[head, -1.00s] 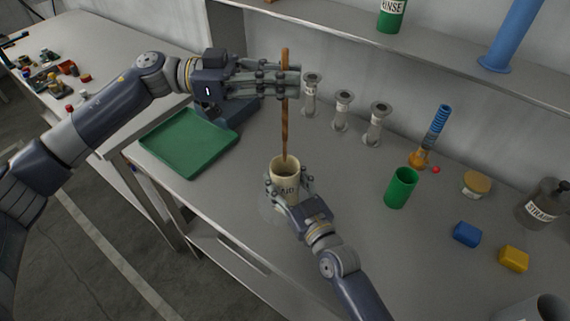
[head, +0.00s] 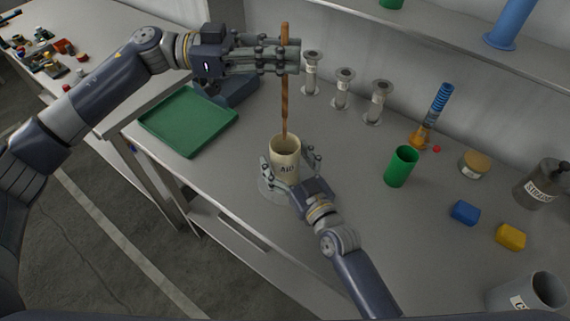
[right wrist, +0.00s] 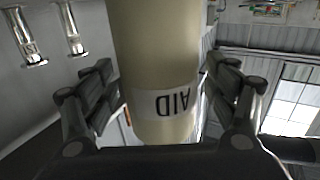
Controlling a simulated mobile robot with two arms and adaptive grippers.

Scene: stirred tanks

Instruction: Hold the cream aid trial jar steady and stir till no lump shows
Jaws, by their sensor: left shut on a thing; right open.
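The cream aid trial jar (head: 286,163), a cream cylinder lettered AID, stands upright on the grey bench; it also shows in the right wrist view (right wrist: 160,62). My right gripper (head: 290,167) is open, its fingers on either side of the jar with gaps visible in the wrist view. My left gripper (head: 288,57) is shut on a brown stirring stick (head: 285,105), held upright above the jar. The stick's lower end is inside the jar mouth. The jar's contents and any lumps cannot be made out.
A green tray (head: 190,123) lies left of the jar. Several metal-topped clear cylinders (head: 342,88) stand behind. A green cup (head: 401,166), blue block (head: 465,212) and yellow block (head: 511,236) are to the right. Bench between jar and green cup is clear.

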